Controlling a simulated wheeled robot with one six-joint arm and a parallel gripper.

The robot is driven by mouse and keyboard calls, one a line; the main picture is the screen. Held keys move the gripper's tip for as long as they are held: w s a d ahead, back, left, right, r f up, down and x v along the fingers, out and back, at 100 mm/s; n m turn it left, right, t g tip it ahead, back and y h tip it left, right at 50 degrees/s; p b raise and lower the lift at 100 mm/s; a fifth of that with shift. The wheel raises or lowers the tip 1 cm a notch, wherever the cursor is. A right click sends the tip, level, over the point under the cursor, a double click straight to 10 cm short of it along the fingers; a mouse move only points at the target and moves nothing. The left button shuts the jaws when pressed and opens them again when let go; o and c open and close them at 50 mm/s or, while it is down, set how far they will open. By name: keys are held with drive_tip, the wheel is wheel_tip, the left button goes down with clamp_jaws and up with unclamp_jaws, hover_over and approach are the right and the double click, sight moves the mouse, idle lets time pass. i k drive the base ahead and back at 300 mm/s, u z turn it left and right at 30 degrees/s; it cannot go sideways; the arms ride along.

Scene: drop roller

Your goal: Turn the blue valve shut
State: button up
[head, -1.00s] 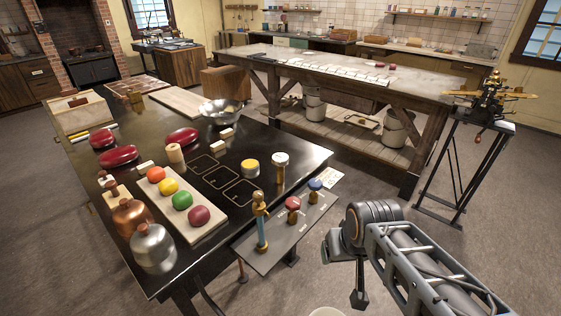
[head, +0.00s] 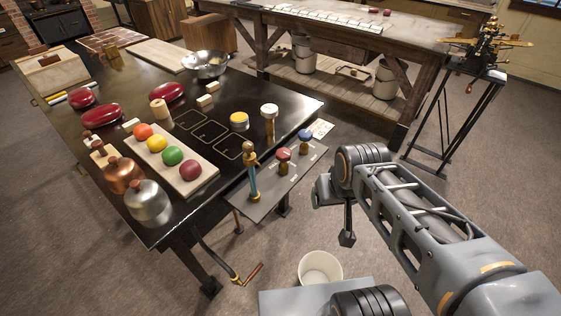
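The blue valve (head: 305,136) is a round blue knob on a short brass stem. It stands at the far right end of a grey panel (head: 262,193) fixed along the right edge of the black table. My arm reaches in from the lower right, and the end with my gripper (head: 331,208) is right of and nearer than the blue valve, apart from it. The fingers cannot be made out clearly, so I cannot tell whether they are open. I see nothing held.
A red valve (head: 284,155) stands just left of the blue one, and a brass post with a blue lower part (head: 251,172) farther left. A white-topped post (head: 269,112) is on the black table (head: 200,207). A white bucket (head: 320,268) stands below the panel. Open floor lies right of the panel.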

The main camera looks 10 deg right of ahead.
sight(305, 135)
drive_tip(key=k, duration=1)
drive_tip(key=u, duration=1.55)
drive_tip(key=i, duration=1.25)
drive_tip(key=z, duration=2.3)
drive_tip(key=i, duration=0.5)
